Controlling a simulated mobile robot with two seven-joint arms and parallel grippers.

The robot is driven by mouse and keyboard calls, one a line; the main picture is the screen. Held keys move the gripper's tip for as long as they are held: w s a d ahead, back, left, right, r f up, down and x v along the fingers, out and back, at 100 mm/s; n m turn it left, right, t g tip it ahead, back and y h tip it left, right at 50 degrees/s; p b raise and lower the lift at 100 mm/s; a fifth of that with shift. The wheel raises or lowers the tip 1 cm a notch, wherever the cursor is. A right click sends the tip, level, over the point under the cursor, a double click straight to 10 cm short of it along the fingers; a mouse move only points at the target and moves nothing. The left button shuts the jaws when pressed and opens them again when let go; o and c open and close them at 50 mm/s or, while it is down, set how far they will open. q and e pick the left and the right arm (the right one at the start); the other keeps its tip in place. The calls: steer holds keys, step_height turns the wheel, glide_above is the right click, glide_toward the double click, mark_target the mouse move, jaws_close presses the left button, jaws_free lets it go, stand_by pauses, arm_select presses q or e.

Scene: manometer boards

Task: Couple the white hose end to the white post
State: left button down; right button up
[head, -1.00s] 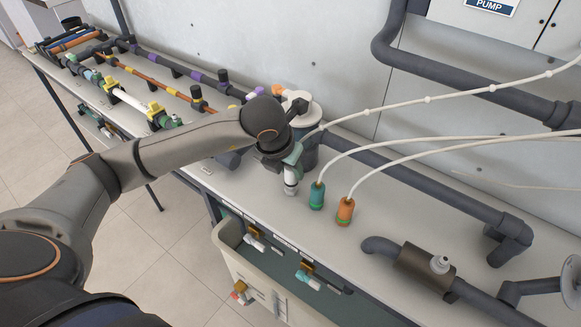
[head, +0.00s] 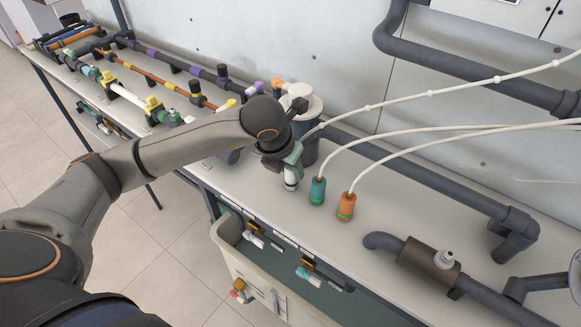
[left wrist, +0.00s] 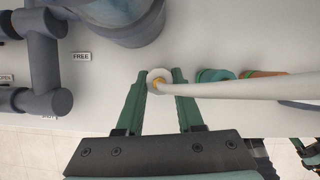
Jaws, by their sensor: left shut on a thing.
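My left gripper (head: 290,168) is shut on the white hose end (head: 291,184), which hangs roughly upright over the bench top. Whether it touches the bench is unclear. In the left wrist view the fingers of my left gripper (left wrist: 159,75) stand on either side of the round white hose end (left wrist: 156,88), and its pale hose (left wrist: 250,88) runs off right. A small white post (head: 445,259) stands on a brown block on a dark pipe, to the right and nearer the front of the bench. My right gripper is not in view.
A teal hose end (head: 317,191) and an orange hose end (head: 346,206) stand just right of my gripper, their hoses running right. A bin (head: 222,232) hangs below the front edge. A dark pipe (head: 440,182) runs along the wall.

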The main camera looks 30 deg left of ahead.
arm_select(q)
steer(key=shift+f, duration=0.1)
steer(key=shift+c, duration=2.3)
jaws_free()
steer(key=p+v, duration=0.1)
steer(key=v, duration=1.1)
steer(key=shift+s+r, duration=0.15)
steer(key=shift+r, duration=0.1)
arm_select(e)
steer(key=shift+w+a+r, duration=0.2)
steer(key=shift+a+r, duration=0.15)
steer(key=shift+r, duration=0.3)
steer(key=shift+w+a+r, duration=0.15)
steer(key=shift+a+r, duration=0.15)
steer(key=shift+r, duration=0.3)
